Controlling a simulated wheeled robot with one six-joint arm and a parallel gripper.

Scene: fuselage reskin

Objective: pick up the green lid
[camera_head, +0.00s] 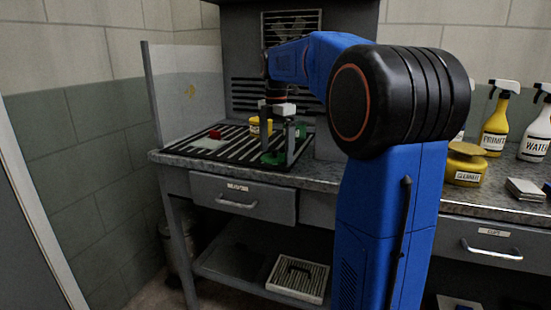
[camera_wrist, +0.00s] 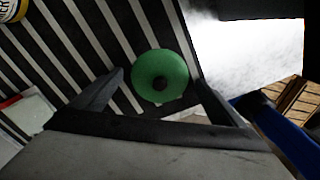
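The green lid (camera_wrist: 158,68) is round with a dark knob at its centre. It lies on the black-and-white slatted surface and shows in the wrist view between and beyond my gripper's fingertips. In the head view the lid (camera_head: 271,159) is low at the front of the slats, partly covered by a finger. My gripper (camera_head: 278,149) points down above the lid. In the wrist view my gripper (camera_wrist: 160,79) has its fingers spread to either side of the lid. Whether the fingertips are level with the knob cannot be told.
A yellow container (camera_head: 256,126) and a green item (camera_head: 300,130) stand behind my gripper. A red object (camera_head: 214,134) lies on the slats at left, near a clear upright panel (camera_head: 188,100). Yellow and white bottles (camera_head: 495,125) stand at the right of the bench.

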